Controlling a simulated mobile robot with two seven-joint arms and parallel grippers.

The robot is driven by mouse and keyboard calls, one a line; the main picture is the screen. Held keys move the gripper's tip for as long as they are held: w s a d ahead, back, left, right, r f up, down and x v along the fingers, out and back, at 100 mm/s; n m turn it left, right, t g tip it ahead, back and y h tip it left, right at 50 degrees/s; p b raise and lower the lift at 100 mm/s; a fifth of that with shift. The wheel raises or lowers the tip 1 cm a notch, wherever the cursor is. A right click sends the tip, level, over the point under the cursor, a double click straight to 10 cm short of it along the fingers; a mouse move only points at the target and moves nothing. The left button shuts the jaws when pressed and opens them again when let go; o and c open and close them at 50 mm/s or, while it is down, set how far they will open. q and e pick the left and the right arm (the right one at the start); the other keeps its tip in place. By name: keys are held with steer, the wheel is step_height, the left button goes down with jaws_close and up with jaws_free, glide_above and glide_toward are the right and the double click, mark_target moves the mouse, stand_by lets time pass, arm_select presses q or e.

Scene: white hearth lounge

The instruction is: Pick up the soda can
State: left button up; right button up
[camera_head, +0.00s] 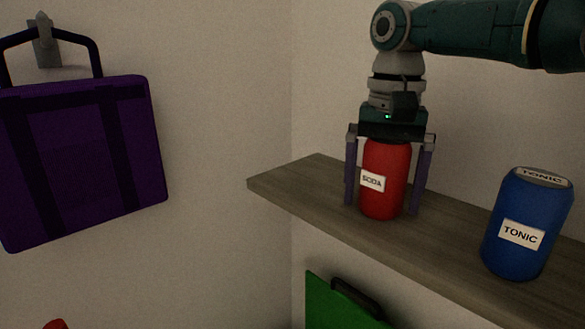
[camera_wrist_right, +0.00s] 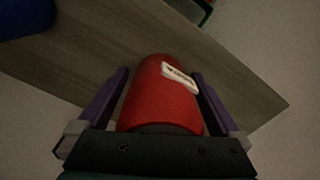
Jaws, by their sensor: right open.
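The red soda can (camera_head: 385,185) stands upright on a wooden shelf (camera_head: 290,180), its SODA label facing me. My right gripper (camera_head: 387,200) points down over the can, with one finger on each side of it. The fingers are open, and gaps show between them and the can. In the right wrist view the can (camera_wrist_right: 155,95) sits between the two purple fingers of the gripper (camera_wrist_right: 160,90). The can's top is hidden under the gripper. My left gripper is not in view.
A blue tonic can (camera_head: 526,225) stands on the shelf to the right of the soda can. A purple bag (camera_head: 85,160) hangs from a wall hook (camera_head: 43,40) at left. A green object with a dark handle (camera_head: 335,305) is below the shelf. The shelf's left end is bare.

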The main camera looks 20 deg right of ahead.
steer(key=shift+c, duration=0.2)
steer(key=c, duration=1.1)
steer(key=shift+r, duration=0.1)
steer(key=shift+c, duration=0.2)
